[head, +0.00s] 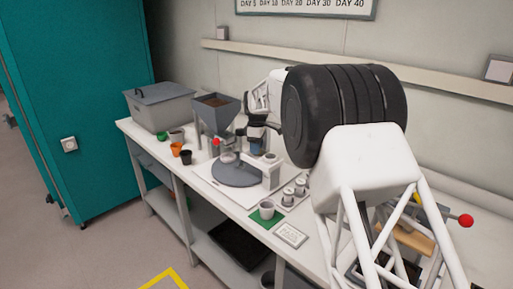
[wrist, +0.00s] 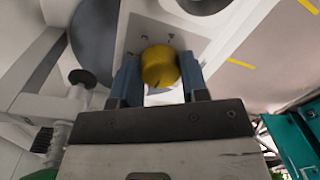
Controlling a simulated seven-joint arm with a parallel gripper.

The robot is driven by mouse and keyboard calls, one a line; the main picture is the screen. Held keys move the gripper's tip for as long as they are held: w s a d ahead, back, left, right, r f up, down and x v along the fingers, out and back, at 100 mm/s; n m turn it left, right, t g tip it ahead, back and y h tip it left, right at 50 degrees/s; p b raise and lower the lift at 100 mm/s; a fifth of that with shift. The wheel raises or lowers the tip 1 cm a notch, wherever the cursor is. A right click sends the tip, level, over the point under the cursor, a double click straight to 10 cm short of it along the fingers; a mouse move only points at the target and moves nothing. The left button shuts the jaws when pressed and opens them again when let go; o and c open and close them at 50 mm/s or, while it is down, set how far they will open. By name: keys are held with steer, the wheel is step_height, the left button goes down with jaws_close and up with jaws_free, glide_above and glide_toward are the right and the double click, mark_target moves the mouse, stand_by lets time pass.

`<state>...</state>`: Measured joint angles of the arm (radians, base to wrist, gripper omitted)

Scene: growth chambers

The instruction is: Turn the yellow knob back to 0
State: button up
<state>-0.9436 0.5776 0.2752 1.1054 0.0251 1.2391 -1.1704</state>
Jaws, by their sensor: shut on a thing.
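The yellow knob (wrist: 160,65) shows in the middle of the wrist view, on a light panel (wrist: 146,27) with small marks around it. My gripper (wrist: 160,76) has one blue-grey finger on each side of the knob and is shut on it. The number that the knob points to cannot be read. In the head view my gripper (head: 257,138) is low over the bench, and the held knob cannot be made out there.
A hopper (head: 214,112) and a grey lidded bin (head: 160,106) stand left of my gripper. A dark round turntable (head: 236,174) lies in front. A cup on a green mat (head: 267,211) and several small canisters (head: 294,192) stand nearby. The bench (head: 222,196) ends at its front edge.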

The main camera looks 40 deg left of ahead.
steer(key=shift+r+n, duration=0.1)
steer(key=shift+n, duration=0.3)
steer(key=o, duration=0.9)
steer(key=shift+o, duration=0.2)
steer(key=shift+w+a+r, duration=0.1)
steer(key=shift+r, duration=1.85)
steer(key=shift+w+a+r, duration=0.1)
steer(key=shift+r, duration=1.8)
steer(key=shift+d, duration=0.1)
